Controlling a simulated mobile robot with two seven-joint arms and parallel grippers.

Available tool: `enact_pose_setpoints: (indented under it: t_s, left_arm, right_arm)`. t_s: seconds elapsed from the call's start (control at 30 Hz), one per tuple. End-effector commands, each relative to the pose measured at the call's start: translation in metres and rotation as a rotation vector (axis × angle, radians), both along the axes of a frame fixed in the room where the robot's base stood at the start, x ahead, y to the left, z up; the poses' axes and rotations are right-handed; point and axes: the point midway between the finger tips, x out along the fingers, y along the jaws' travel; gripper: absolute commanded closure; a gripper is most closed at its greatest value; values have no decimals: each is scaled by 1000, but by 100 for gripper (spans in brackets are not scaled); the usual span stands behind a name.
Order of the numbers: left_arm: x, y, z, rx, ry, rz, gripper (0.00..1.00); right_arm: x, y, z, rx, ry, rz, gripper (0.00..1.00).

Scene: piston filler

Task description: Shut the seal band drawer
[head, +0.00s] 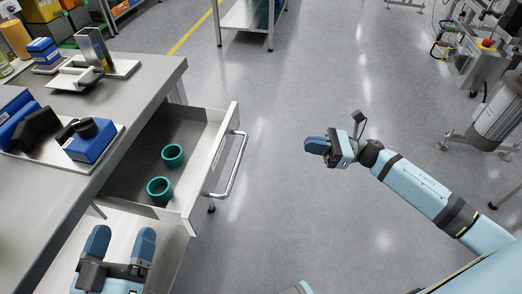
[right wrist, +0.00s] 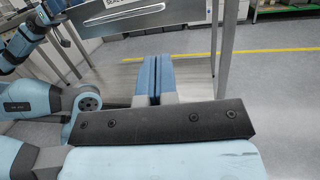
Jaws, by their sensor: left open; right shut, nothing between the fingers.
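The seal band drawer (head: 150,190) stands open, pulled out from under the grey workbench in the head view. Two teal bands (head: 173,155) (head: 160,189) lie inside it. Its bar handle (head: 232,170) is on the outer face of the drawer front, on the right. The handle also shows at the top of the right wrist view (right wrist: 125,12), below a partly cut-off label. My right gripper (head: 314,145) is shut and empty, to the right of the handle and apart from it. My left gripper (head: 120,240) is open and empty, at the lower left near the drawer's near side.
The workbench (head: 150,72) holds a blue device (head: 90,140) on a tray and a metal fixture (head: 93,50). A metal table (head: 255,15) stands at the back. A machine on a stand (head: 485,55) is at the far right. The floor right of the drawer is clear.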

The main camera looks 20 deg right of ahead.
Motion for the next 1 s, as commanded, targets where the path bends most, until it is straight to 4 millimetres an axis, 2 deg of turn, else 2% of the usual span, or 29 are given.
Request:
enact_pose_setpoints:
  t_s: [0.13, 0.27, 0.53, 0.7, 0.83, 1.0]
  left_arm:
    - [-1, -1, 1, -9, -12, -4, 15]
    - [-1, -2, 4, -18, -27, -7, 15]
    - [-3, -4, 13, -46, -67, -19, 15]
    - [-2, -5, 7, -38, -49, -22, 15]
    - [-2, -5, 4, -36, -41, -25, 15]
    - [-2, -6, 1, -31, -30, -27, 15]
  right_arm:
    - [2, 4, -1, -21, -30, 11, 100]
    - [9, 21, 3, -18, -30, 11, 100]
    - [31, 74, 14, -17, -29, 10, 100]
    - [43, 102, 19, -17, -27, 9, 100]
    - [49, 117, 22, -17, -26, 8, 100]
    - [52, 125, 24, -17, -24, 8, 100]
